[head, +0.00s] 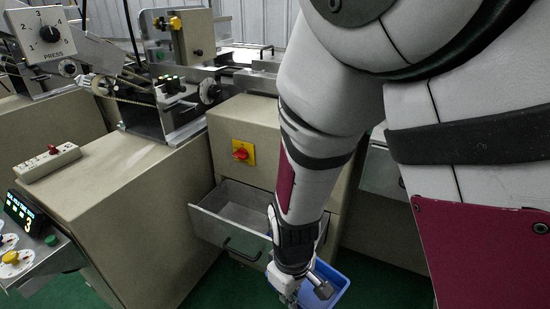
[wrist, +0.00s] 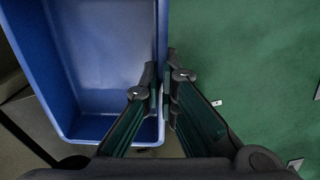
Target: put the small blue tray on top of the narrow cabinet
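The small blue tray (head: 338,291) is low in the head view, in front of the open drawer and partly hidden by my gripper (head: 290,290). In the wrist view the tray (wrist: 105,45) fills the upper left and looks empty. There, my gripper (wrist: 164,82) has one finger inside the tray and one outside, shut on its side wall. The tray's height above the floor is hard to tell. A beige cabinet (head: 228,130) with a red and yellow switch stands behind my arm; I cannot tell for certain whether it is the narrow cabinet.
An open grey drawer (head: 220,228) juts out from the beige cabinet, close to my forearm. A machine body (head: 130,190) with a switch box (head: 48,163) on top stands at left. A control panel (head: 40,245) is at lower left. Green floor (wrist: 250,60) is open to the tray's right.

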